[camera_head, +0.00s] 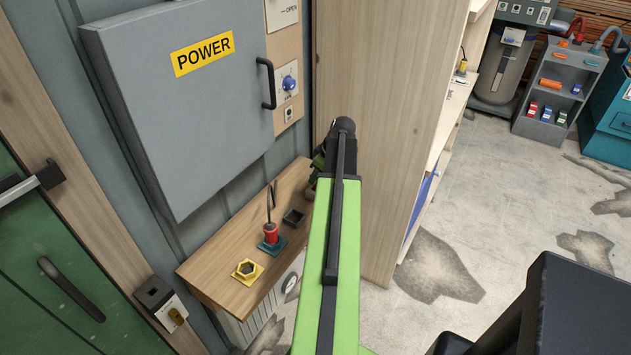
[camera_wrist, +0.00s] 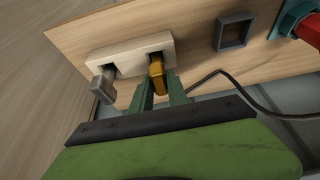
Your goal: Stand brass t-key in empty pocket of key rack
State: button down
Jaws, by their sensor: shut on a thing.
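In the wrist view a pale wooden key rack (camera_wrist: 131,49) sits on the wooden shelf and shows two dark pockets. A grey key (camera_wrist: 103,84) stands in the left pocket. The brass t-key (camera_wrist: 157,76) is at the right pocket, its far end in line with the dark opening; how deep it sits I cannot tell. My gripper (camera_wrist: 160,92) is shut on the brass key, one green finger on each side. In the head view my arm hides the rack and the key.
A small black square tray (camera_wrist: 233,32) lies right of the rack.

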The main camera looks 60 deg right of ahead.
jog(key=shift+f, duration=0.2)
jog(key=c, duration=1.3)
grip_release()
jog(key=shift+r, duration=0.1)
jog(key=p+v, duration=1.1)
jog(key=v, duration=0.1)
jog(key=shift+r, duration=0.2)
